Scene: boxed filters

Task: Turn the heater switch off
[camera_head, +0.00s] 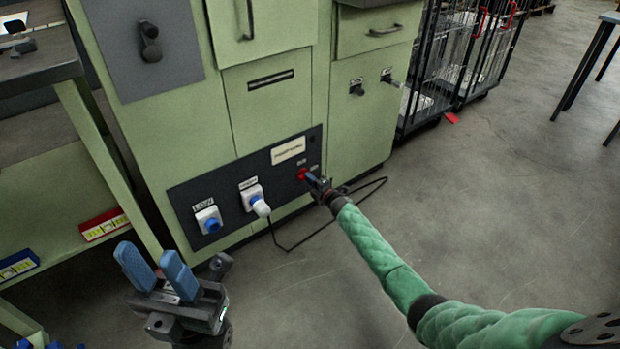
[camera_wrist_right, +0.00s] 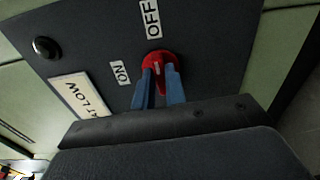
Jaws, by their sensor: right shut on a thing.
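The heater switch is a red knob (camera_head: 303,174) on the dark panel (camera_head: 232,188) low on the green cabinet. In the right wrist view the red knob (camera_wrist_right: 158,62) sits between an ON label (camera_wrist_right: 120,73) and an OFF label (camera_wrist_right: 151,19). My right gripper (camera_wrist_right: 162,85) has its blue fingers shut on the red knob, partly hiding it; it also shows in the head view (camera_head: 315,183). My left gripper (camera_head: 158,270) is open and empty, low at the left of the head view, away from the panel.
Two white-and-blue sockets (camera_head: 208,219) (camera_head: 255,199) sit on the panel left of the knob, the right one with a plug and a black cable (camera_head: 300,243) on the floor. A shelf bench (camera_head: 60,210) stands at left. Wire cages (camera_head: 462,60) stand at back right.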

